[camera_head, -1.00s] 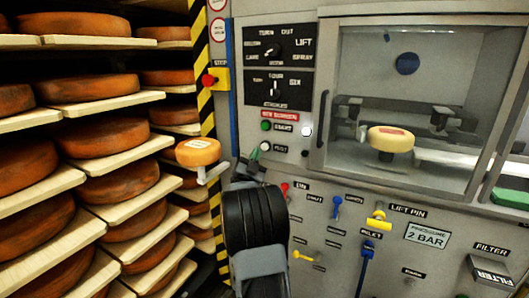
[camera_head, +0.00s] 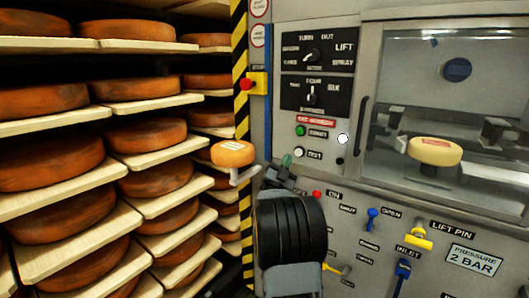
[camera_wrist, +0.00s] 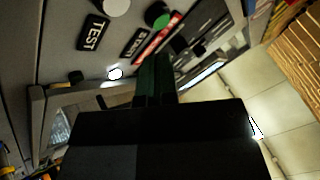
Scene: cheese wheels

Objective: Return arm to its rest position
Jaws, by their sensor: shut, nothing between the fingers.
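My gripper (camera_head: 279,170) is in the head view in front of the machine's control panel, with my black arm below it. Its fingers are shut and empty. In the wrist view my gripper (camera_wrist: 156,80) points up the picture, toward the panel side with the TEST label (camera_wrist: 93,32) and a green button (camera_wrist: 158,14). A gap to the panel is hard to judge from these frames. The small orange cheese (camera_head: 233,153) sits on a pale bracket to the left of my gripper.
Shelves with several orange cheese wheels (camera_head: 50,165) fill the left. The grey machine (camera_head: 345,200) stands at the right, with knobs, levers and labelled valves. Behind its window (camera_head: 450,110) a pale cheese (camera_head: 435,151) rests on a support. A red stop button (camera_head: 246,84) is beside the striped post.

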